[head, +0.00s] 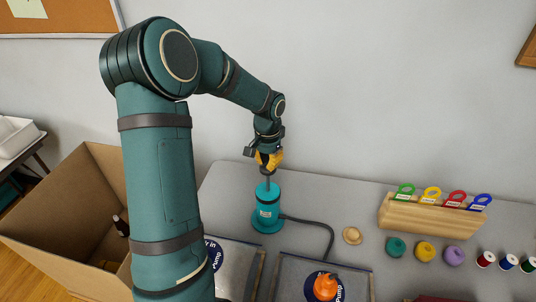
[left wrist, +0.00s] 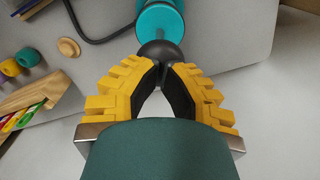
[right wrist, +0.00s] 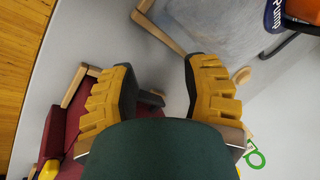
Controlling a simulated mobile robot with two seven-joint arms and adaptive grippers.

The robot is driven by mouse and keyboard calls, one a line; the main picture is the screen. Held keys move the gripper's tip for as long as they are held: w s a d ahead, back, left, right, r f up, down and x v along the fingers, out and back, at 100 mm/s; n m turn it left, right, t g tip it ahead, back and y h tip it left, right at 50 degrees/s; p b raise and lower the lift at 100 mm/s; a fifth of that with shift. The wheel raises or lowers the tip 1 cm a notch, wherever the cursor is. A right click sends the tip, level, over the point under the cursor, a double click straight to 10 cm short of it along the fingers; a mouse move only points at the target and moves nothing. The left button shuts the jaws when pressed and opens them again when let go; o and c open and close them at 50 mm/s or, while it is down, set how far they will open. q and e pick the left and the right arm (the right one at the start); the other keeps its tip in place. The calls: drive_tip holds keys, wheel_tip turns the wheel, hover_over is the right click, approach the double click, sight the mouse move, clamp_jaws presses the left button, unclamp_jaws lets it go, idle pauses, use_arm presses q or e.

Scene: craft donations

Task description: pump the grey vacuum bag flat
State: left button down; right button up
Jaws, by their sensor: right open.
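The teal pump (head: 267,210) stands upright on the grey table, its rod raised and topped by a black knob (left wrist: 160,52). My left gripper (head: 268,160) is above the pump, and its yellow fingers close in on the knob in the left wrist view. A black hose (head: 328,235) runs from the pump to an orange cap (head: 325,287) on a grey bag (head: 292,275) in a wooden frame. The bag also shows in the right wrist view (right wrist: 215,25). My right gripper (right wrist: 160,85) is open and empty, off the bag's side.
Another framed grey bag (head: 238,258) is partly hidden by my left arm. A cardboard box (head: 60,215) stands left. A wooden rack (head: 432,217) with coloured tags, several pompom-like balls and thread spools occupy the right. A maroon object (right wrist: 70,130) lies below the right gripper.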

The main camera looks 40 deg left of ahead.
use_arm(q)
drive_tip(key=shift+r+p, duration=1.85)
drive_tip(key=shift+r, duration=1)
use_arm(e)
wheel_tip(320, 180, up, 5)
drive_tip(key=shift+s+d+f, duration=0.1)
drive_tip(key=shift+f, duration=0.1)
use_arm(q)
drive_tip(key=shift+f, duration=0.2)
use_arm(e)
drive_tip(key=shift+f, duration=0.1)
